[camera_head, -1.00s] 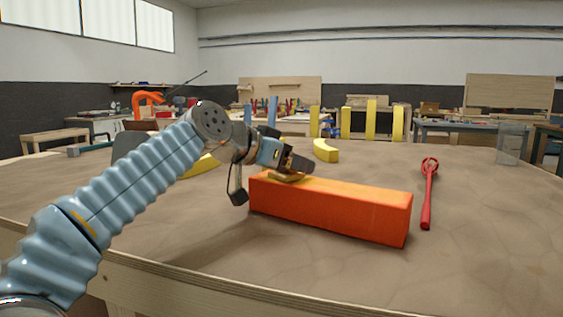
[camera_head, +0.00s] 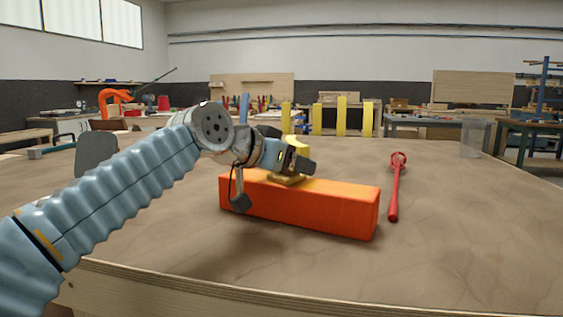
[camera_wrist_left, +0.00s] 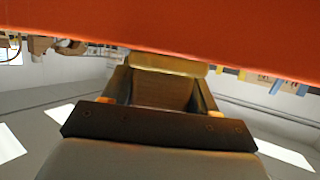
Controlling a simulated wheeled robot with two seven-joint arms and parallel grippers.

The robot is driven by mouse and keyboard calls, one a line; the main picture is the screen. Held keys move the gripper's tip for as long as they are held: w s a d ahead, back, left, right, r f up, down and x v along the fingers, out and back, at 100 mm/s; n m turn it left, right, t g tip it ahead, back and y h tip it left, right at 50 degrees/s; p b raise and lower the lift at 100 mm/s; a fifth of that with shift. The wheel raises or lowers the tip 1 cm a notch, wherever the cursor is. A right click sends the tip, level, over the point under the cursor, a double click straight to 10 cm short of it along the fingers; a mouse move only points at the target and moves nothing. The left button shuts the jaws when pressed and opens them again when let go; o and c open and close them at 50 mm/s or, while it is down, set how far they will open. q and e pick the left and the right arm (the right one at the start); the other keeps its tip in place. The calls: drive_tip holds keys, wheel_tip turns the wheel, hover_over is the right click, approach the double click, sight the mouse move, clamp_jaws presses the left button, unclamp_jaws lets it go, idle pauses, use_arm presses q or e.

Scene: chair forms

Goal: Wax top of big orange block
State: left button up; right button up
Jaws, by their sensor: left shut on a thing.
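The big orange block (camera_head: 310,209) lies lengthwise on the table in the head view. My left gripper (camera_head: 290,172) is over the left part of its top. It is shut on a flat yellowish-brown block (camera_head: 287,179), which appears to rest on the orange top. In the left wrist view, the held block (camera_wrist_left: 168,64) sits between the fingers, against the orange block (camera_wrist_left: 200,28). Whether wax is on the top cannot be told. My right gripper is out of view.
A red tool (camera_head: 396,185) lies on the table (camera_head: 450,240) right of the orange block. Yellow pieces (camera_head: 342,115) stand behind, and a clear container (camera_head: 471,138) stands at the back right. The table's front and right are clear.

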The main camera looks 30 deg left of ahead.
sight(338, 185)
use_arm(q)
drive_tip(key=shift+w+d+p, duration=0.2)
drive_tip(key=shift+d+p, duration=0.5)
drive_tip(key=shift+d, duration=3.75)
drive_tip(key=shift+d+p, duration=0.35)
drive_tip(key=shift+d, duration=1)
drive_tip(key=shift+w+d, duration=0.15)
drive_tip(key=shift+d, duration=2.05)
drive_tip(key=shift+a, duration=1.8)
drive_tip(key=shift+a+f+b, duration=0.1)
drive_tip(key=shift+a+b, duration=0.4)
drive_tip(key=shift+a, duration=1.1)
drive_tip(key=shift+s+a+b, duration=0.15)
drive_tip(key=shift+a+b, duration=0.05)
drive_tip(key=shift+a, duration=1.7)
drive_tip(key=shift+s+a+b, duration=0.15)
drive_tip(key=shift+a+b, duration=0.05)
drive_tip(key=shift+a, duration=3.25)
drive_tip(key=shift+s+a+b, duration=0.15)
drive_tip(key=shift+a+b, duration=0.2)
drive_tip(key=shift+a, duration=3.5)
drive_tip(key=shift+s+a+p, duration=0.15)
drive_tip(key=shift+a+p, duration=0.15)
drive_tip(key=shift+a, duration=1.4)
